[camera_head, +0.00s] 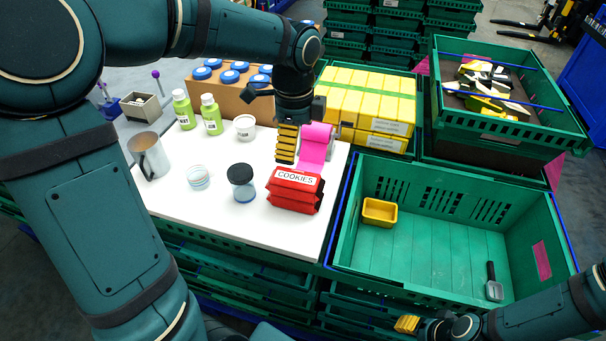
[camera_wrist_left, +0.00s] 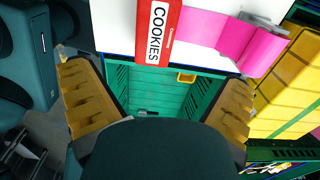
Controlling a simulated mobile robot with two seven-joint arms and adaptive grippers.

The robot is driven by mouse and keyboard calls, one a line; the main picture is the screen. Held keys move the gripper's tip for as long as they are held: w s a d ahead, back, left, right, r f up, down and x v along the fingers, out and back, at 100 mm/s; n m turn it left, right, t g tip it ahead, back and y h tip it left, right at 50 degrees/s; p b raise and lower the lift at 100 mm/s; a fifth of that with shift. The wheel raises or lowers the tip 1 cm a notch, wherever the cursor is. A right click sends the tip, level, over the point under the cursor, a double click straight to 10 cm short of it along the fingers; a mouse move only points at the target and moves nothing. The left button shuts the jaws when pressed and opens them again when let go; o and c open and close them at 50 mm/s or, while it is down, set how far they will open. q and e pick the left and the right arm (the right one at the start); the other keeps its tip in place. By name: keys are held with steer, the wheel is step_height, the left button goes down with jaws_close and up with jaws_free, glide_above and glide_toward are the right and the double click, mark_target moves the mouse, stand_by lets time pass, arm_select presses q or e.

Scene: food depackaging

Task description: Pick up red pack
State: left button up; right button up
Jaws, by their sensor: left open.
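The red pack (camera_head: 294,189), labelled COOKIES, stands on the white tabletop near its front right edge. It also shows at the top of the left wrist view (camera_wrist_left: 157,30), beyond the fingertips. My left gripper (camera_head: 288,146) is above and behind the pack in the head view, pointing down. In the left wrist view its yellow ribbed fingers are spread wide with nothing between them, and it is apart from the pack. My right gripper (camera_head: 408,324) is at the bottom edge of the head view, far from the pack; only its yellow finger part shows clearly.
A pink roll (camera_head: 316,148) stands just behind the pack, close to my left gripper. A dark-lidded jar (camera_head: 241,182), a metal mug (camera_head: 149,156) and green bottles (camera_head: 212,116) stand leftward. A green crate (camera_head: 430,250) with a yellow tub (camera_head: 379,212) is at right, mostly empty.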

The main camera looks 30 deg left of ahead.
mark_target(295, 178)
arm_select(q)
steer(key=f, duration=0.2)
steer(key=f+b, duration=0.1)
steer(key=f, duration=0.3)
steer(key=shift+s+f, duration=0.25)
steer(key=shift+s+f+b, duration=0.1)
steer(key=shift+f+b, duration=1.2)
steer(key=shift+f, duration=1.9)
steer(key=shift+d+r, duration=0.1)
steer(key=c, duration=1.4)
